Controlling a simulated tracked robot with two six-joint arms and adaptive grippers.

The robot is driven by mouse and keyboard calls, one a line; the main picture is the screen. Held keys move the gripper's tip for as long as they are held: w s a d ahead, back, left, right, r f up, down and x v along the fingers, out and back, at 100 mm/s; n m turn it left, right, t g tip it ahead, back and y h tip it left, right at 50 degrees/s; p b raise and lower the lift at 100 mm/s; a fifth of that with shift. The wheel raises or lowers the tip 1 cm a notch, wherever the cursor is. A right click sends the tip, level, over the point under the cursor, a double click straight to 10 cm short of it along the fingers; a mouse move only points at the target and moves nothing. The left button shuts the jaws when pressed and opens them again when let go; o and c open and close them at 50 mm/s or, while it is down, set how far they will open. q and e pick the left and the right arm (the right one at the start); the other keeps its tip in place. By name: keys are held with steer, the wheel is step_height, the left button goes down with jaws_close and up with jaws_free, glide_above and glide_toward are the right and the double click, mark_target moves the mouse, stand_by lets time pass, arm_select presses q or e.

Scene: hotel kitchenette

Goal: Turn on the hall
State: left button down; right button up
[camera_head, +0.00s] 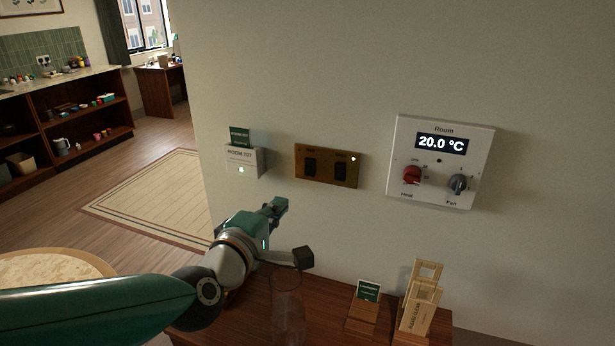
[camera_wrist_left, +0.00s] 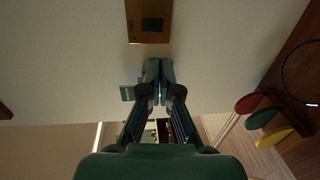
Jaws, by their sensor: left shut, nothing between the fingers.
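A brass switch plate (camera_head: 328,180) with two dark rockers is on the wall. Small labels above the rockers are too small to read, so I cannot tell which is the hall. A small white light glows at the plate's upper right. The left rocker (camera_head: 309,165) and the right rocker (camera_head: 340,172) are both uncovered. My left gripper (camera_head: 279,204) is shut and empty, below and left of the plate, apart from it. In the left wrist view, part of the plate (camera_wrist_left: 137,33) and one rocker (camera_wrist_left: 152,25) show beyond the closed fingertips (camera_wrist_left: 159,66). My right gripper is not in view.
A card holder (camera_head: 243,160) with a green card is left of the plate. A room thermostat (camera_head: 440,160) with red and grey knobs is to its right. Below are a wooden surface (camera_head: 255,310), a clear glass (camera_head: 287,310), a small sign (camera_head: 368,291) and a wooden rack (camera_head: 418,305).

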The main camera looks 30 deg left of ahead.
arm_select(q)
steer(key=shift+w, duration=0.1)
steer(key=p, duration=0.3)
glide_toward(309, 175)
steer(key=x, duration=0.7)
steer(key=shift+w, duration=0.15)
